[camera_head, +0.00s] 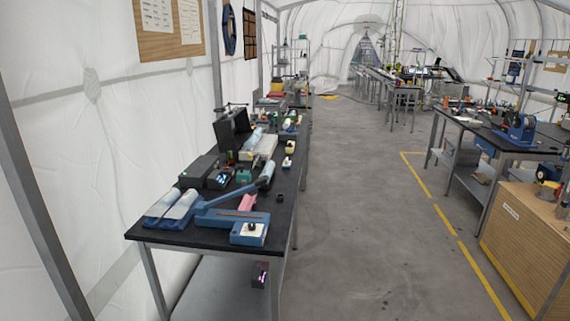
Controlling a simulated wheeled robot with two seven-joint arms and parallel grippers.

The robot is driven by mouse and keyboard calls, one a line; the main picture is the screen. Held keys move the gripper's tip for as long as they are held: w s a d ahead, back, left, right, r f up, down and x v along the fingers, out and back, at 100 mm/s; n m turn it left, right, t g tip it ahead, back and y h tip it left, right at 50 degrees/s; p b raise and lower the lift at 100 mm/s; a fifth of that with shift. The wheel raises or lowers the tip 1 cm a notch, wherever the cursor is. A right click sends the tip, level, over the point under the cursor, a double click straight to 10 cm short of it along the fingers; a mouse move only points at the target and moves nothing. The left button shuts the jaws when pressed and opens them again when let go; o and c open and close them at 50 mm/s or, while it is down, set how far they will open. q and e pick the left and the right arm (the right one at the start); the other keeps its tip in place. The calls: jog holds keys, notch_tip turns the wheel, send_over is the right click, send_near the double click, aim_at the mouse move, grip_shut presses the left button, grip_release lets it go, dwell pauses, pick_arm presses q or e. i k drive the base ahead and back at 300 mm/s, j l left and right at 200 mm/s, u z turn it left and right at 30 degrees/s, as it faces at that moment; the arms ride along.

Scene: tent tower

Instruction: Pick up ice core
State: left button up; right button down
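A long dark-topped table (140,234) stands along the left tent wall. On its near left corner, pale bluish-white cylinders (183,205) lie side by side on blue holders; they look like ice cores, but I cannot tell for sure. Another pale cylinder (267,171) is tilted farther back on the same table. A blue device with a long arm (232,218) lies in front, near the table's front edge. Neither of my grippers is in view.
A dark box (199,171), a pink object (247,202) and several small tools crowd the left table. The grey floor (350,220) in the middle is clear. A second workbench (470,126) and a wooden cabinet (522,240) stand at the right beyond yellow floor lines.

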aim_at(268, 169)
jog(key=i+l+u, duration=0.95)
jog(key=l, duration=0.15)
jog(key=k, duration=0.05)
